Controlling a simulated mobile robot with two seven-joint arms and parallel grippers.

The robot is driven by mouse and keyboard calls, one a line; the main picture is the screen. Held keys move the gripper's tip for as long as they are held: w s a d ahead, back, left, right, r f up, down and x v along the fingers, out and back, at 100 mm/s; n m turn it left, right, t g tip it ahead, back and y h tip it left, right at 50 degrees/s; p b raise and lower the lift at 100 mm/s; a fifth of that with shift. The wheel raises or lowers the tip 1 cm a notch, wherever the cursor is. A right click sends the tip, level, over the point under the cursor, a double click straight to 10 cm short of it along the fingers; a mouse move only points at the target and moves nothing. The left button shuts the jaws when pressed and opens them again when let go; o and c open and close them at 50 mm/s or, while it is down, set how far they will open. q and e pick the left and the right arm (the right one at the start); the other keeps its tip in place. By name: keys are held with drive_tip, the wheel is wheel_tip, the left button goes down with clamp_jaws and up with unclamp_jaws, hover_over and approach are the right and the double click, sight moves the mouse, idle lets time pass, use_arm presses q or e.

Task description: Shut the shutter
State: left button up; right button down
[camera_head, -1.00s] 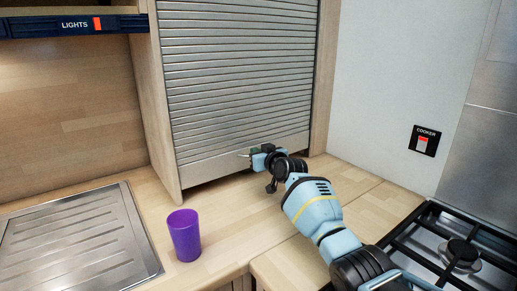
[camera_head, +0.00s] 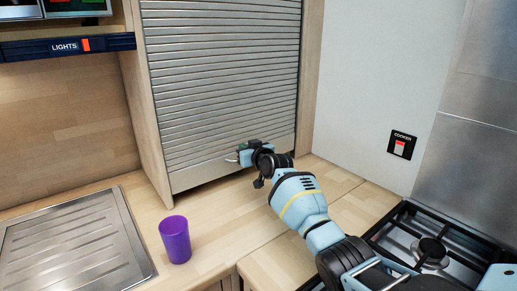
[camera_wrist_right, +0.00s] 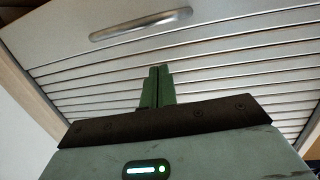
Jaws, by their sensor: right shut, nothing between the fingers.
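The silver slatted shutter (camera_head: 225,90) fills the wooden cabinet front in the head view. Its plain bottom panel hangs close to the worktop, with a dark strip beneath it. My right gripper (camera_head: 241,151) is low in front of the shutter, near the bottom panel. In the right wrist view its green fingers (camera_wrist_right: 158,84) are shut together and empty, in front of the slats. The shutter's bar handle (camera_wrist_right: 145,24) shows beyond the fingertips, apart from them in that picture. In the head view the gripper hides most of the handle. My left gripper is out of view.
A purple cup (camera_head: 175,239) stands on the wooden worktop (camera_head: 215,225), left of my right arm. A metal drainer (camera_head: 75,245) lies at the left. A gas hob (camera_head: 430,245) is at the right, close to my arm.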

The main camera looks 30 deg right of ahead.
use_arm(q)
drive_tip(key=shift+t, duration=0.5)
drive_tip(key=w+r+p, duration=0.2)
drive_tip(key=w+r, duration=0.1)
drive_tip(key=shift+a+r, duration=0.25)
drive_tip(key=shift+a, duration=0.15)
use_arm(e)
drive_tip(key=s, duration=0.7)
drive_tip(key=shift+a+r, duration=0.15)
drive_tip(key=shift+r, duration=0.15)
